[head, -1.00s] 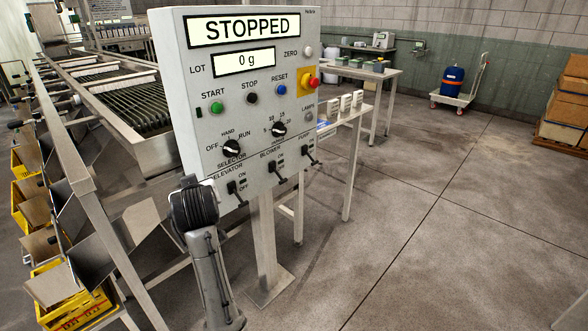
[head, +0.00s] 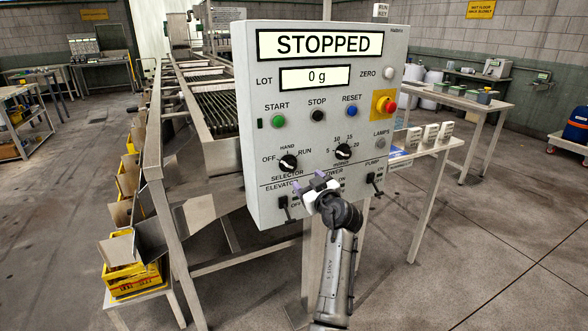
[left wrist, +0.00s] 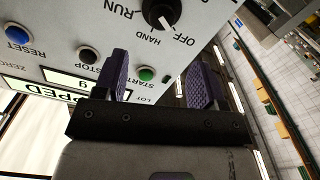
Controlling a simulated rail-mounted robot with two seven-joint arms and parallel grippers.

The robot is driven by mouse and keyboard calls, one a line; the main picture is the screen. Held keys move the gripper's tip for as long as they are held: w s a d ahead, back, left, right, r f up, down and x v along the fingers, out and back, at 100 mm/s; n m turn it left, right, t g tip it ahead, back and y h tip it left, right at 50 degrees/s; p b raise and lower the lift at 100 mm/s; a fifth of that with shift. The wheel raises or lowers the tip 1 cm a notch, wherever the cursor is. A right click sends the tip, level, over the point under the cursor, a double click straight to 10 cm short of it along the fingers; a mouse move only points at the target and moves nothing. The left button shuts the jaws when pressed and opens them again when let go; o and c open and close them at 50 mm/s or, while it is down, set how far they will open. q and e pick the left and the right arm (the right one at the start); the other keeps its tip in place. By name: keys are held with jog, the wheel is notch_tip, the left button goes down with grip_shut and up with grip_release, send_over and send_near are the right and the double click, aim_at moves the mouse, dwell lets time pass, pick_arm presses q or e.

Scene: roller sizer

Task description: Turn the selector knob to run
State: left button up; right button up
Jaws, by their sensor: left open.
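The selector knob (head: 288,162) is a black round knob with a white mark, on the lower left of the light grey control panel (head: 250,190). Labels OFF, HAND and RUN arc over it. In the left wrist view the knob (left wrist: 160,12) is at the top edge, partly cut off, and its white mark appears to point toward the OFF side. My left gripper (head: 314,184) is in front of the panel, below and right of the knob. Its purple fingers are apart and empty in the left wrist view (left wrist: 160,82). The display reads STOPPED. My right gripper is not in view.
Close by are the green start button (head: 278,121), the dial (head: 343,151), the elevator switch (head: 285,204) and the pump switch (head: 374,181). My left gripper partly hides the blower switch. A red emergency button (head: 388,104) is at the upper right. Open floor lies right.

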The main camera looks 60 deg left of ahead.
aim_at(292, 166)
pick_arm(q)
jog(key=a, duration=0.3)
jog(key=w+a+b, duration=0.1)
jog(key=a, duration=0.3)
jog(key=a+b, duration=0.1)
jog(key=a, duration=0.2)
jog(key=shift+w+a, duration=0.15)
jog(key=shift+a, duration=0.1)
jog(key=shift+c, duration=0.4)
jog(key=c, duration=0.8)
jog(key=shift+c, duration=0.2)
